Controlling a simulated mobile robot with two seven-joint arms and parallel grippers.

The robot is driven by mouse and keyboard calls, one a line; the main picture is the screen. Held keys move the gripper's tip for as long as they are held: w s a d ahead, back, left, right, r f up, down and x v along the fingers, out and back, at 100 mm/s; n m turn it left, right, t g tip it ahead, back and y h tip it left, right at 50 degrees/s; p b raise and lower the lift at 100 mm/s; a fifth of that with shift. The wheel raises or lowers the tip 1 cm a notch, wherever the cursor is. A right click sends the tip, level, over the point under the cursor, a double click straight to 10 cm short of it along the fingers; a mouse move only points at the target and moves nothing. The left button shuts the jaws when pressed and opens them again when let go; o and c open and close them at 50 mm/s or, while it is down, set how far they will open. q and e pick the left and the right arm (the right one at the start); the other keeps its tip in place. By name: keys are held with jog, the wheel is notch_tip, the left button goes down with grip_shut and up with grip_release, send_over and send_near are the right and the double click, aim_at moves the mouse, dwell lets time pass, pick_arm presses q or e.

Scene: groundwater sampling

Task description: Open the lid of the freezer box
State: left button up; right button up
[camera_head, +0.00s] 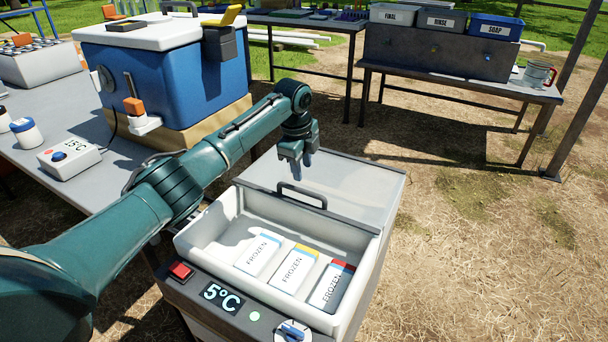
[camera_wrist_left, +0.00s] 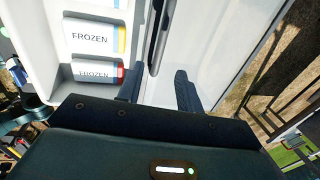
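The freezer box (camera_head: 345,320) stands at the lower middle of the head view. Its pale lid (camera_head: 350,188), with a dark front edge and dark handle (camera_head: 302,196), is at the far side, leaving the interior uncovered. I cannot tell whether it is slid back or tilted. My left gripper (camera_head: 299,163) points down just above and beyond the handle, apart from it. In the left wrist view its two fingers (camera_wrist_left: 158,90) are spread with nothing between them, and the dark handle (camera_wrist_left: 158,35) shows ahead of the gap. My right gripper is in neither view.
White packs marked FROZEN (camera_head: 295,268) lie inside the box. A red button (camera_head: 180,271), 5°C display and knob (camera_head: 292,331) are on its front. A blue cooler (camera_head: 165,75) stands on the table at left. Open grass (camera_head: 490,260) lies to the right.

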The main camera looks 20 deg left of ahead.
pick_arm(q)
jog(key=r, duration=0.2)
jog(key=s+r, duration=0.1)
jog(key=r, duration=0.2)
jog(key=shift+p, duration=0.35)
